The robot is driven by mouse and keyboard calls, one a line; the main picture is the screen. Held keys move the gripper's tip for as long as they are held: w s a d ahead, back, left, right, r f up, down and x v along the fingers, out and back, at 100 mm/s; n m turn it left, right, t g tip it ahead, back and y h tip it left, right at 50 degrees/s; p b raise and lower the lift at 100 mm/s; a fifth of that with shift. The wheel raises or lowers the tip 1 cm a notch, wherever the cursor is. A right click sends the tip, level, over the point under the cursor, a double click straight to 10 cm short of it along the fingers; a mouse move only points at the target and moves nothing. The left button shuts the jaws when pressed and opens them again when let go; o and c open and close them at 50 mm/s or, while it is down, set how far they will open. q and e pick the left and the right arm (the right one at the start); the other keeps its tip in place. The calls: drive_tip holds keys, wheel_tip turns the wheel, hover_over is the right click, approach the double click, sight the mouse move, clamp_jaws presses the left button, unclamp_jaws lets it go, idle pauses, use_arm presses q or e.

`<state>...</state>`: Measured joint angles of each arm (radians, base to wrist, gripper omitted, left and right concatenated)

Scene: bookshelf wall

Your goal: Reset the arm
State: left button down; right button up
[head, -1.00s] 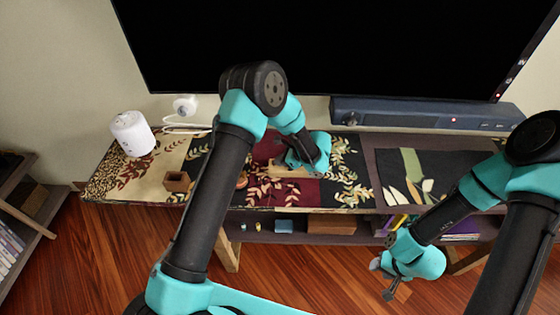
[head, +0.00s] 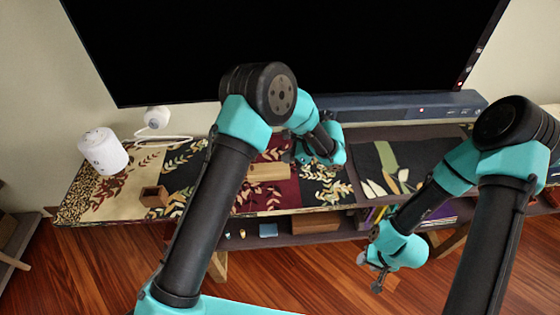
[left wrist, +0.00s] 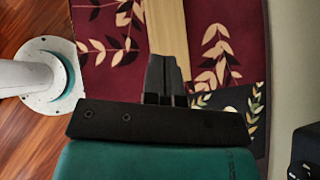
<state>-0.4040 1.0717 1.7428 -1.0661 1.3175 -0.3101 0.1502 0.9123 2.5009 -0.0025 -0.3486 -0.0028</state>
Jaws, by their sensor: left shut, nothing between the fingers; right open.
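My left gripper (head: 290,158) is over the patterned table runner, by the right end of a pale wooden block (head: 265,172). In the left wrist view, its two dark fingers (left wrist: 166,72) are together with nothing between them. The wooden block (left wrist: 167,28) lies just beyond the fingertips there. Whether the fingers touch it is not clear. My right gripper (head: 370,275) hangs in front of the cabinet, above the floor, open and empty, with its fingers apart.
The long cabinet carries the runner (head: 105,205), a small brown box (head: 154,196), a white cylinder (head: 102,150) and a white camera-like device (head: 157,117). A dark soundbar (head: 400,107) stands at the back under a large black screen (head: 280,45). The wooden floor (head: 290,280) is clear in front.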

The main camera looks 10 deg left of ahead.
use_arm(q)
drive_tip(key=shift+d+r, duration=0.1)
drive_tip(key=shift+d, duration=0.05)
idle(0.3)
drive_tip(key=s+f+n+g+h, duration=0.1)
drive_tip(key=s+f, duration=0.1)
drive_tip(key=s+f+n+g+h, duration=0.1)
drive_tip(key=s+f, duration=0.1)
drive_tip(key=s+f+n+h, duration=0.1)
drive_tip(key=s+f, duration=0.1)
drive_tip(key=s, duration=0.1)
drive_tip(key=shift+d+g, duration=0.1)
drive_tip(key=shift+g, duration=0.3)
drive_tip(key=s+f+n+h, duration=0.1)
drive_tip(key=s, duration=0.1)
drive_tip(key=s+d+f+n+g+h, duration=0.1)
drive_tip(key=s+n, duration=0.1)
drive_tip(key=s+f+n+h, duration=0.1)
drive_tip(key=s+f+h, duration=0.1)
drive_tip(key=shift+s+d+g, duration=0.2)
drive_tip(key=shift+d+g, duration=0.05)
drive_tip(key=shift+g, duration=0.15)
drive_tip(key=s+a+f+n+t+h, duration=0.2)
drive_tip(key=s+a+n+h, duration=0.1)
drive_tip(key=s+a+n, duration=0.3)
drive_tip(key=s+a+f+n+t+h, duration=0.3)
drive_tip(key=s+a+n, duration=0.3)
drive_tip(key=s+a, duration=0.2)
drive_tip(key=shift+a+n, duration=0.4)
drive_tip(key=shift+a, duration=0.55)
